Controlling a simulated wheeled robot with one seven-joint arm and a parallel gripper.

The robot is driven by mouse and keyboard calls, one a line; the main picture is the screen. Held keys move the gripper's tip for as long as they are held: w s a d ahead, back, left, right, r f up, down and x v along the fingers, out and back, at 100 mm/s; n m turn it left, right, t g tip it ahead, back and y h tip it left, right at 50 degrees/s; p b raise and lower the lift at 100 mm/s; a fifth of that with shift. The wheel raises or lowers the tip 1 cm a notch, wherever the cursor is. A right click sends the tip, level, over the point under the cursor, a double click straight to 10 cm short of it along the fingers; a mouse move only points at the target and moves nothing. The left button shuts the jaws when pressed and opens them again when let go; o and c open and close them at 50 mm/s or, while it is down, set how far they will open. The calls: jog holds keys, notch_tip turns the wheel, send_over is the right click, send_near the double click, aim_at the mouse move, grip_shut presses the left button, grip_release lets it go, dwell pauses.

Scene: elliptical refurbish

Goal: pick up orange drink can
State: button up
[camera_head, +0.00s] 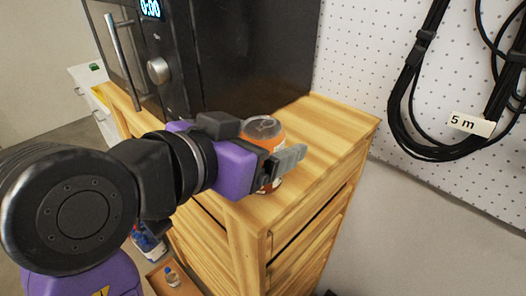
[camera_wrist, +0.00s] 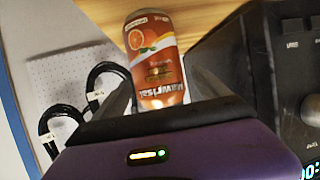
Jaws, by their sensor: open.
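The orange drink can (camera_head: 264,128) stands on top of a wooden drawer cabinet (camera_head: 325,125), near its front edge. My gripper (camera_head: 282,160) is in front of the can and hides part of it in the head view. In the wrist view the can (camera_wrist: 154,60) shows its orange-fruit label between the two fingers of my gripper (camera_wrist: 158,90), which are spread apart, one on each side. I cannot tell whether either finger touches the can.
A black microwave (camera_head: 225,60) stands on the cabinet behind and left of the can. Black cables (camera_head: 420,100) hang on a white pegboard (camera_head: 360,60) at the right. A small bottle (camera_head: 171,276) is low down in front. The cabinet top right of the can is clear.

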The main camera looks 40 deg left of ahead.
grip_shut()
dwell(0.3)
jog(key=shift+r, duration=0.1)
